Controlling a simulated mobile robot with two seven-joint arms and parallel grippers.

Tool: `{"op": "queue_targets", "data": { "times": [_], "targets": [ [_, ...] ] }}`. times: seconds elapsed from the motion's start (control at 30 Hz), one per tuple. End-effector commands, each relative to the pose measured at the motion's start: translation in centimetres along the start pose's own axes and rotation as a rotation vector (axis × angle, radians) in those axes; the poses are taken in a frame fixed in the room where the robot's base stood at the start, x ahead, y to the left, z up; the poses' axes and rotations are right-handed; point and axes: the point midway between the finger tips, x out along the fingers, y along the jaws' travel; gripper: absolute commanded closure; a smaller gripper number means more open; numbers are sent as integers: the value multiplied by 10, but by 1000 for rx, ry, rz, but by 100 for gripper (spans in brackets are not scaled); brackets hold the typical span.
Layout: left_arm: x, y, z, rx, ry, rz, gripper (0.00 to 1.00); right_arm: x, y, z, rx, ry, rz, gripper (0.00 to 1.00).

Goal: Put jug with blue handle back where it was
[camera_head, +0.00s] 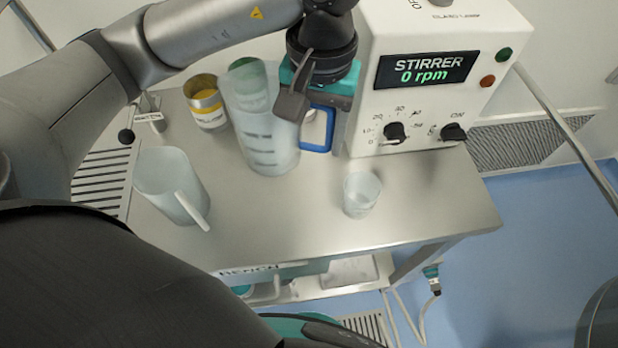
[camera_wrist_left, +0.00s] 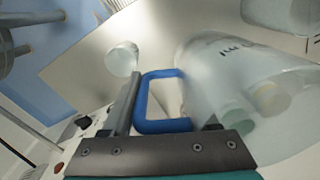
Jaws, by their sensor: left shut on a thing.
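The jug with the blue handle (camera_head: 262,135) is tall, translucent and frosted, with dark markings on its side. It is near the middle of the steel bench, left of the stirrer. Its blue handle (camera_head: 318,128) faces right, towards the stirrer. My left gripper (camera_head: 308,102) is shut on the handle from above. In the left wrist view the blue handle (camera_wrist_left: 166,125) is at the fingers and the jug body (camera_wrist_left: 235,75) lies to the right. I cannot tell whether the jug's base touches the bench. My right gripper is not in view.
The stirrer (camera_head: 440,75), reading 0 rpm, stands close right of the jug. A yellow-banded can (camera_head: 206,105) is behind left. A second, white-handled jug (camera_head: 165,180) stands at left, and a small beaker (camera_head: 361,193) at right. The bench front (camera_head: 280,225) is clear between them.

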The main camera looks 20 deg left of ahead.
Motion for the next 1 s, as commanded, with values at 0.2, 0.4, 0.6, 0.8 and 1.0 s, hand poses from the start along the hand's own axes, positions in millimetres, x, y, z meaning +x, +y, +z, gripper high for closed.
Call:
{"op": "queue_targets", "data": {
  "times": [0.2, 0.4, 0.6, 0.8, 1.0],
  "targets": [
    [49, 1, 2, -1, -7, -1, 100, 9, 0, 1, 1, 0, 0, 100],
    [90, 1, 1, -1, -4, -1, 100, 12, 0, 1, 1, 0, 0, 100],
    [107, 2, 0, 0, -1, 0, 100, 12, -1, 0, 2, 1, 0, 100],
    [138, 2, 0, -1, -2, 0, 100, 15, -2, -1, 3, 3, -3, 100],
    [147, 2, -1, 1, 3, 1, 100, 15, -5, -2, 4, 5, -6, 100]
  ]
}}
